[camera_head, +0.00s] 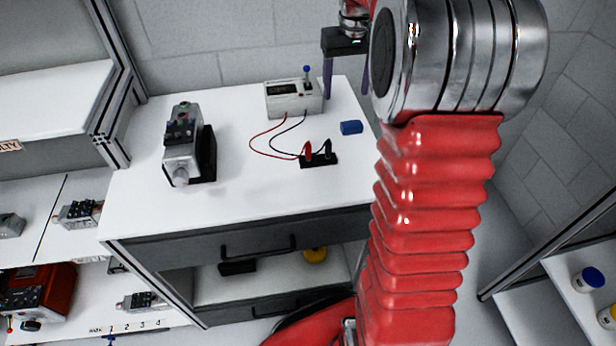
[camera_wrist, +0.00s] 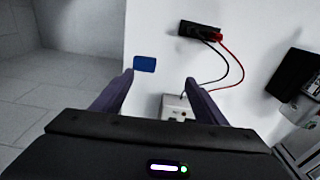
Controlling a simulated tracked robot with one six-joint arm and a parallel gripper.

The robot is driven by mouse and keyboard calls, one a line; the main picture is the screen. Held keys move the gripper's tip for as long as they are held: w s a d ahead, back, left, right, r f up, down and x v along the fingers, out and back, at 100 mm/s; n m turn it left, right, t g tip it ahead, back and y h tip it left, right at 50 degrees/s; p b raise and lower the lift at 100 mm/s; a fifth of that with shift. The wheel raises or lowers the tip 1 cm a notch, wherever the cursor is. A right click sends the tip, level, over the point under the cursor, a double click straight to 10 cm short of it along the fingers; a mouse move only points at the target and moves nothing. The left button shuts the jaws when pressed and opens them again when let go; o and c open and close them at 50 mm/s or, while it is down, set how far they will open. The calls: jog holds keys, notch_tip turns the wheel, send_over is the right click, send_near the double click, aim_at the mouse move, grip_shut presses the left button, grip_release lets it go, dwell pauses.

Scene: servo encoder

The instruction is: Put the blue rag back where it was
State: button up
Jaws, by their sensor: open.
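The blue rag (camera_head: 351,127) lies as a small folded block on the white worktop (camera_head: 250,195), near its right edge. In the wrist view the rag (camera_wrist: 145,64) lies flat on the white surface, just beyond the tip of the left finger. My gripper (camera_wrist: 158,78) is open, with nothing between its fingers. In the head view my gripper (camera_head: 347,82) hangs above the back right of the worktop, behind the rag and apart from it. Its right finger is partly hidden by my arm.
A grey meter box (camera_head: 293,99) with a blue-topped knob stands behind the rag. Its red and black leads run to a black block (camera_head: 318,160). A grey servo device (camera_head: 183,150) stands at left. The front middle of the worktop is clear.

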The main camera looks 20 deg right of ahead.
jog(key=s+a+r+t, duration=0.1)
jog(key=s+a+r, duration=0.3)
jog(key=s+a, duration=0.3)
jog(key=s+a+f+n+t, duration=0.1)
jog(key=s+a+f+t, duration=0.1)
jog(key=s+a, duration=0.5)
jog(key=s+a+f+n+t, duration=0.1)
jog(key=s+a+f, duration=0.1)
jog(key=s+a, duration=0.6)
jog(key=s, duration=0.2)
jog(key=shift+s+a+n+t, duration=0.25)
jog(key=shift+s+n+t, duration=0.05)
jog(key=shift+s+t, duration=0.1)
